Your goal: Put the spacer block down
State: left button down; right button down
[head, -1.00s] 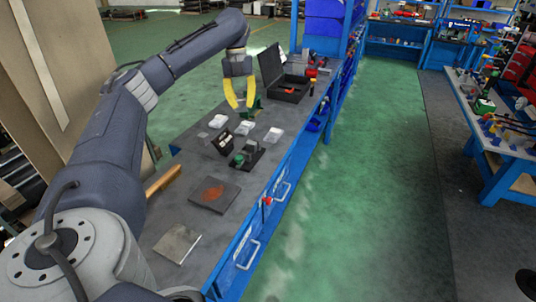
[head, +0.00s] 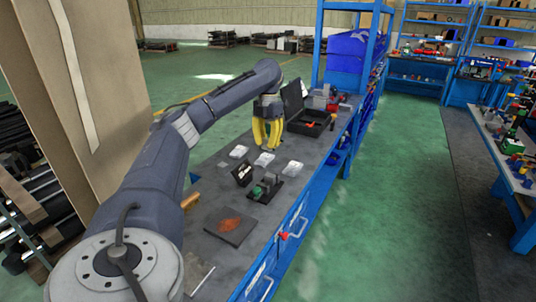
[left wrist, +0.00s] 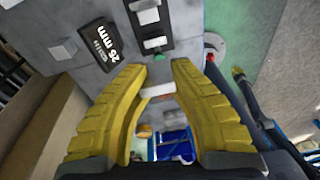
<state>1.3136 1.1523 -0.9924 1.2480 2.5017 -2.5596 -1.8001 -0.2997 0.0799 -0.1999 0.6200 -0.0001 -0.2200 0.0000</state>
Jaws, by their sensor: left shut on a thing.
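My left gripper (head: 267,144) hangs over the bench, just behind the middle white pad in the head view. Its yellow fingers also fill the lower left wrist view (left wrist: 158,75). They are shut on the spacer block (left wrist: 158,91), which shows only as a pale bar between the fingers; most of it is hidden. I cannot tell whether it touches the bench. A black sign (head: 243,173) reads "25 mm" in the left wrist view (left wrist: 98,45). My right gripper is out of view.
A dark fixture with a green knob (head: 257,191) stands near the pads. An open black case (head: 309,122) lies behind and right of the gripper. A dark plate with a rusty patch (head: 231,225) lies nearer. Bare bench (head: 212,183) shows left of the sign.

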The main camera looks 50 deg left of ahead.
aim_at(267, 178)
pick_arm(q)
notch_tip(267, 178, down, 14)
jog(key=shift+f, duration=0.25)
dwell(0.6)
jog(key=shift+f, duration=0.2)
jog(key=shift+s+d+f, duration=0.15)
jog(key=shift+f, duration=0.45)
jog(key=c, duration=1.4)
grip_release()
jog(key=shift+o, duration=1.1)
jog(key=shift+r, duration=0.1)
notch_tip(267, 178, up, 13)
jog(key=w+a, duration=0.1)
jog(key=shift+w+a, duration=0.25)
